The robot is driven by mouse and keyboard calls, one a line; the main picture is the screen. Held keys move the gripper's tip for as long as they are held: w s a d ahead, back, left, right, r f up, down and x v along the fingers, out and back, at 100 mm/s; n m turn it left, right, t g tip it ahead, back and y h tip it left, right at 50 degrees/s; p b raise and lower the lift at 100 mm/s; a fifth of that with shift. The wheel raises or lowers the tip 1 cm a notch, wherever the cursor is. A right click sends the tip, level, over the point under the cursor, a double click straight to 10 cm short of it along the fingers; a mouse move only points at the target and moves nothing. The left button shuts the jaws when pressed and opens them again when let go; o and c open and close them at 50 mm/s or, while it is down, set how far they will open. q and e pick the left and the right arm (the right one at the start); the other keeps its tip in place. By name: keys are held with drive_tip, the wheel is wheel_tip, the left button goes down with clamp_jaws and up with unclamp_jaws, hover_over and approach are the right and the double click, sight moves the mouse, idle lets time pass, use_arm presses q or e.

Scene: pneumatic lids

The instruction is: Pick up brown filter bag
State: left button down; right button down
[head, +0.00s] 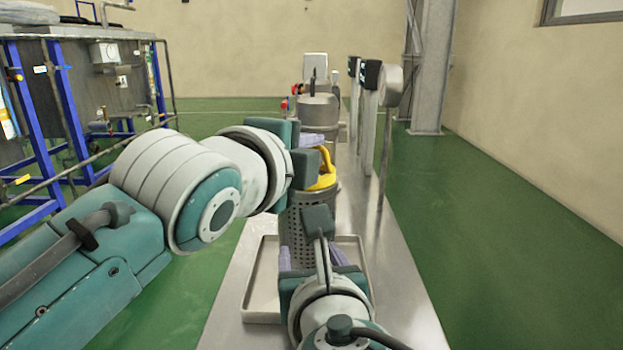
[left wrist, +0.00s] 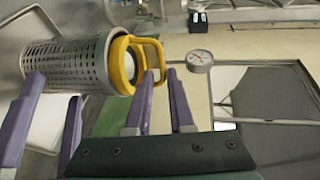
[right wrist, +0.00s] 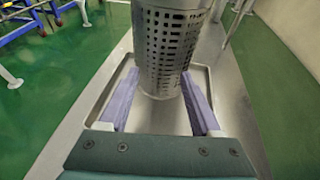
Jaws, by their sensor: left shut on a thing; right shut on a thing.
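No brown filter bag can be made out in any view. A perforated metal cylinder (head: 292,230) stands upright over a shallow tray, topped by a yellow ring with a handle (head: 326,170). In the left wrist view the cylinder (left wrist: 60,68) lies sideways and the yellow ring (left wrist: 122,65) surrounds a pale, dark-centred opening. My left gripper (head: 312,158) is at the cylinder's top, shut on the yellow ring; its exact contact is partly hidden. My right gripper (head: 311,255) is shut on the cylinder's lower part, its purple fingers on either side of it in the right wrist view (right wrist: 160,100).
The tray (head: 262,316) sits on a long metal bench (head: 405,300). Further along stand a lidded metal vessel (head: 318,110) and a gauge on a post (head: 391,87). Green floor is clear on the right.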

drive_tip(key=shift+w+d, duration=0.1)
drive_tip(key=shift+d, duration=0.1)
use_arm(q)
wheel_tip(320, 180, up, 28)
use_arm(e)
drive_tip(key=shift+c, duration=2.4)
unclamp_jaws()
drive_tip(key=o, duration=0.3)
drive_tip(key=shift+w+a+r, duration=0.1)
drive_tip(key=shift+w+r, duration=0.1)
drive_tip(key=shift+w, duration=0.3)
drive_tip(key=shift+o, duration=0.7)
use_arm(q)
drive_tip(key=shift+w+a+r, duration=0.1)
drive_tip(key=shift+w+r, duration=0.05)
drive_tip(key=shift+w, duration=0.25)
use_arm(e)
drive_tip(key=shift+s+a, duration=0.1)
drive_tip(key=shift+s, duration=0.05)
